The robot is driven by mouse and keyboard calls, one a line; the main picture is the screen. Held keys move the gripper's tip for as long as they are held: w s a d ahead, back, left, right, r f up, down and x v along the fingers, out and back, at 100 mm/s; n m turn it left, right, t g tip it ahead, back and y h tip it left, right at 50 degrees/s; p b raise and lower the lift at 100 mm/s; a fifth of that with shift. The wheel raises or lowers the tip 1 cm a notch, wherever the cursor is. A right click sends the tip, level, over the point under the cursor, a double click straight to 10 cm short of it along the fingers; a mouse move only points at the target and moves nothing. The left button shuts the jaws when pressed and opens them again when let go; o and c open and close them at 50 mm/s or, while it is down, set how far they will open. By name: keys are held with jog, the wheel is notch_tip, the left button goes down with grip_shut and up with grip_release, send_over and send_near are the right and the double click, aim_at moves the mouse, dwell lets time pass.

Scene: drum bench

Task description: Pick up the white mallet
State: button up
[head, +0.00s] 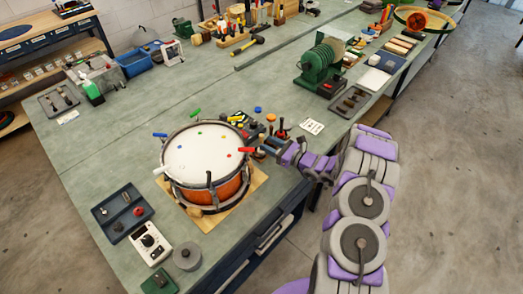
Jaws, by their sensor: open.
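A drum (206,155) with a white head and orange shell stands on the bench. Small coloured pieces stick out around its rim: red (246,149), green (195,112), blue (160,134) and yellow (236,118). A short white piece (160,170) at the drum's left edge looks like the white mallet, but it is too small to be sure. My gripper (261,151) is open at the drum's right side, close to the red piece; I cannot tell whether they touch. It is across the drum from the white piece.
The drum rests on a wooden board (255,181). A dark tray (123,210) and a white meter (150,243) lie at front left. Small tools and knobs (280,131) crowd behind my gripper. A green machine (320,66) stands farther right. The bench left of the drum is clear.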

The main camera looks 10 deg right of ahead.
aim_at(261, 141)
jog(key=x, duration=0.3)
jog(key=shift+w+a+f+b, duration=0.1)
jog(key=shift+a+b, duration=0.05)
jog(key=shift+b, duration=0.2)
jog(key=shift+w+a, duration=0.2)
jog(key=shift+a, duration=0.2)
jog(key=shift+d, duration=0.25)
jog(key=c, duration=0.6)
jog(key=shift+a, duration=0.1)
grip_shut()
